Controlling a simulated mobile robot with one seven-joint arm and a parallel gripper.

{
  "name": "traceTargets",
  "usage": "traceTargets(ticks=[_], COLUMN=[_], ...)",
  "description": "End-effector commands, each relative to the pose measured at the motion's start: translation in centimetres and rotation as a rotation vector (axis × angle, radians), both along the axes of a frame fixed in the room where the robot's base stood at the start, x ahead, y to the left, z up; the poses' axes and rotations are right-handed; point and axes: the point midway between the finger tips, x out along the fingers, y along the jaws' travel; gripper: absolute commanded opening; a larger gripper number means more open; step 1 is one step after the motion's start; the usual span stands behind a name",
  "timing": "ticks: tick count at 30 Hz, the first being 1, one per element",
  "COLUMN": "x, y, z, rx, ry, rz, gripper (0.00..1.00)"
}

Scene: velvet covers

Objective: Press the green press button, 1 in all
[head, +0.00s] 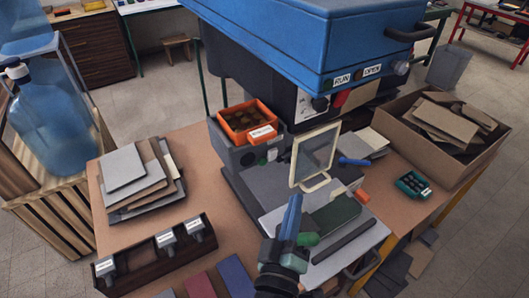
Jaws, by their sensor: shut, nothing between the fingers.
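My gripper (293,203) is shut and empty, its blue fingers pointing up in the picture over the front of the press bed. A small round green button (262,161) sits on the grey housing at the left of the press, below the orange bin. My gripper is apart from it, lower and to the right in the picture. A green rounded piece (308,239) shows just right of my gripper; I cannot tell what it belongs to. The press (300,40) has a blue head with a green RUN lamp (327,86) and an OPEN label.
A framed clear guard (315,156) stands upright on the press bed. An orange bin (236,122) sits on the housing. Stacked sheets (130,180) and a dark labelled rack (150,263) are at left. A cardboard box (398,128) is at right. Bare table (215,190) shows left of the press.

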Motion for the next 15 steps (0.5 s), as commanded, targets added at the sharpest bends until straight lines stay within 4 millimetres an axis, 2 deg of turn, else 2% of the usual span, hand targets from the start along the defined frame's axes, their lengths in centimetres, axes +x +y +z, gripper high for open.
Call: traceTargets(ticks=[8,15], x=[0.2,2.2], y=[0.1,1.6], z=[0.0,0.2], rx=[0.002,0.002], ry=[-0.002,-0.004], rz=[0.0,0.001], gripper=[0.0,0.0])
